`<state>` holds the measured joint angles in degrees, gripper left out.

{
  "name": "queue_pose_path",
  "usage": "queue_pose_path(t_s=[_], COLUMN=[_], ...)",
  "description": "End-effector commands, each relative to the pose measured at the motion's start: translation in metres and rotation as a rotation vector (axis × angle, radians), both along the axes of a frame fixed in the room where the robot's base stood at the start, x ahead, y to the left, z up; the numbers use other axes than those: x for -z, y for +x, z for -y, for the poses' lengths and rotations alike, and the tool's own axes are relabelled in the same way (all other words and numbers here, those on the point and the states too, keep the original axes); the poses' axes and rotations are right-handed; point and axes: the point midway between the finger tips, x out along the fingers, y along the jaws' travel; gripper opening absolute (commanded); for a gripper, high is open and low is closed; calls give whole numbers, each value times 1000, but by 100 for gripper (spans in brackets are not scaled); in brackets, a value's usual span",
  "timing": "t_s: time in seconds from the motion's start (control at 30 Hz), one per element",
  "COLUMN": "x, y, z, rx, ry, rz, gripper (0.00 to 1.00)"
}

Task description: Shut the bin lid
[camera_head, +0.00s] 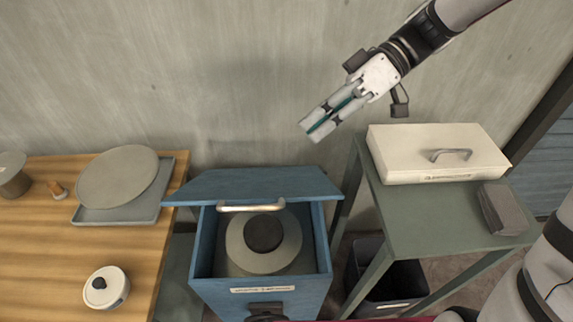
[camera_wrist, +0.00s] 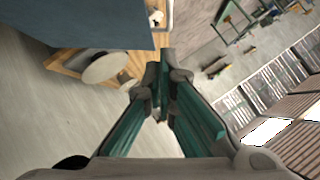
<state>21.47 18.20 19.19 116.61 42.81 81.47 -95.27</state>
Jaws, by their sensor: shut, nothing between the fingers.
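The bin is a blue box (camera_head: 258,290) standing between a wooden table and a green table in the head view. Its blue lid (camera_head: 255,183) is raised at the back, with a pale bar handle (camera_head: 251,207) along its front edge. In the wrist view, my fingertips (camera_wrist: 165,62) meet, and a dark blue panel (camera_wrist: 80,22), probably the lid, fills the upper left.
A wooden table (camera_head: 40,240) at left holds a grey tray (camera_head: 115,214) with a round plate, and a white lidded pot (camera_head: 106,287). A green table (camera_head: 420,227) at right bears a cream box (camera_head: 435,155) and a grey block (camera_head: 503,208). A dark bin (camera_head: 385,280) stands below.

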Motion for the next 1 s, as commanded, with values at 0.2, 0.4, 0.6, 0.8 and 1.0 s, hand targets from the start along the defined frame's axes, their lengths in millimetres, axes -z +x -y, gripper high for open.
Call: queue_pose_path(t_s=[0.2,0.4,0.6,0.8,1.0], x=[-23,-11,12,37,61], y=[-16,-24,-39,-53,-66], z=[-31,-45,-71,-98,-99], rx=[-110,-114,-114,-115,-111], ry=[-43,-43,-41,-42,-42], rz=[104,103,101,100,100], gripper=[0,0,0,0,0])
